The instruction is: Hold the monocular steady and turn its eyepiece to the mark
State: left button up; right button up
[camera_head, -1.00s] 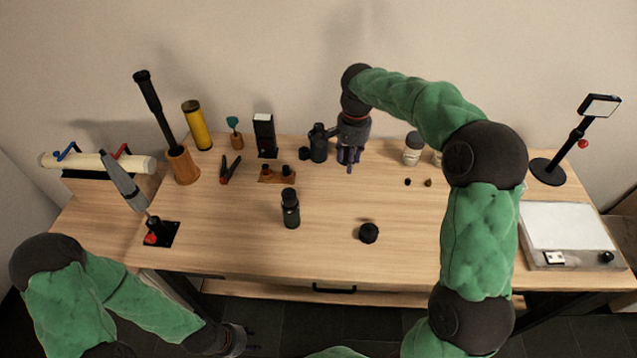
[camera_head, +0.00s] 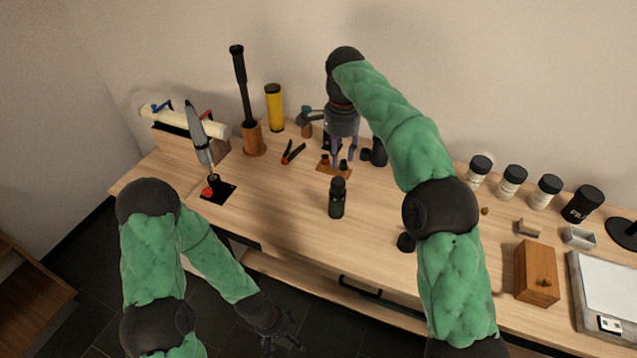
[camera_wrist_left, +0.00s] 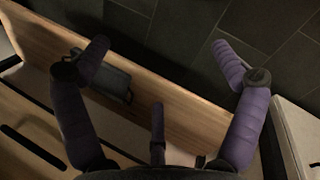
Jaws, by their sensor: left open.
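The dark, bottle-shaped cylinder (camera_head: 337,198), which looks like the monocular, stands upright near the middle of the table. No mark on it is readable. My right gripper (camera_head: 343,160) points down behind it, over or near a small wooden holder (camera_head: 334,170). Its fingers look apart, with nothing seen between them. My left gripper (camera_head: 284,342) is low in front of the table, away from the cylinder. In the left wrist view its purple fingers (camera_wrist_left: 165,90) are spread wide and empty.
A black round piece (camera_head: 405,242) lies right of the cylinder, partly behind my right arm. Red-handled pliers (camera_head: 292,152), a yellow tube (camera_head: 274,108) and a tool on a black stand (camera_head: 218,192) are left. Several jars, a wooden box (camera_head: 537,272) and a scale (camera_head: 605,290) are right.

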pick_arm(q)
jog(key=w+d+r+n+t+h, duration=0.15)
jog(key=w+r+n+h, duration=0.45)
jog(key=r, duration=0.7)
jog(key=w+d+r+n+t+h, duration=0.1)
jog(key=w+d+r+n+h, duration=0.3)
jog(key=w+r, duration=0.6)
jog(key=n+t+h, duration=0.1)
jog(key=n+t, duration=0.7)
jog(key=n, duration=0.1)
send_near(335, 197)
jog(key=w+d+r, duration=0.2)
jog(key=w+r, duration=0.2)
jog(key=shift+t, duration=0.25)
jog(key=f, duration=0.8)
jog(key=shift+w+d+f, duration=0.1)
jog(key=shift+w+d, duration=0.1)
jog(key=shift+d, duration=0.05)
jog(key=x, duration=0.7)
jog(key=shift+w, duration=0.1)
